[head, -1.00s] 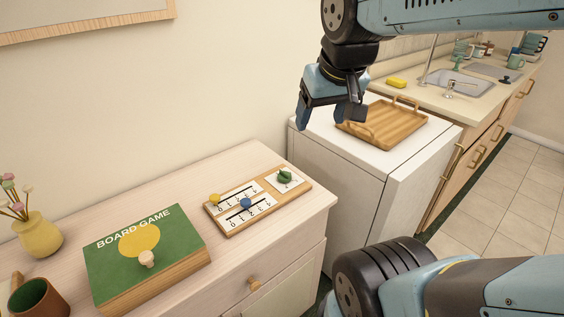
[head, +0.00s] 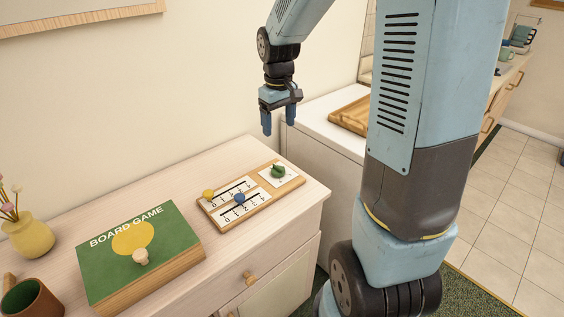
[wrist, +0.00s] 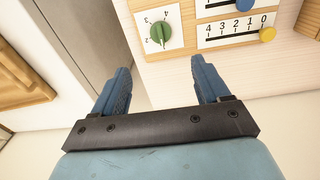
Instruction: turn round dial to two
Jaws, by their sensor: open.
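The round green dial (head: 278,170) sits on a white numbered plate at the right end of a wooden board (head: 262,212) on the dresser. It also shows in the wrist view (wrist: 160,33), with small digits around it. I cannot tell for certain which digit it points at. My gripper (head: 278,124) hangs above and behind the board with its fingers down, open and empty. In the wrist view my gripper (wrist: 161,66) has its two blue fingers spread, and the dial lies beyond the gap, not touched.
The same board carries a yellow slider knob (head: 208,194) and a blue slider knob (head: 239,198). A green board game box (head: 165,235) lies to the left. A white cabinet (head: 325,142) with a wooden tray (head: 350,116) stands right of the dresser. The wall is close behind.

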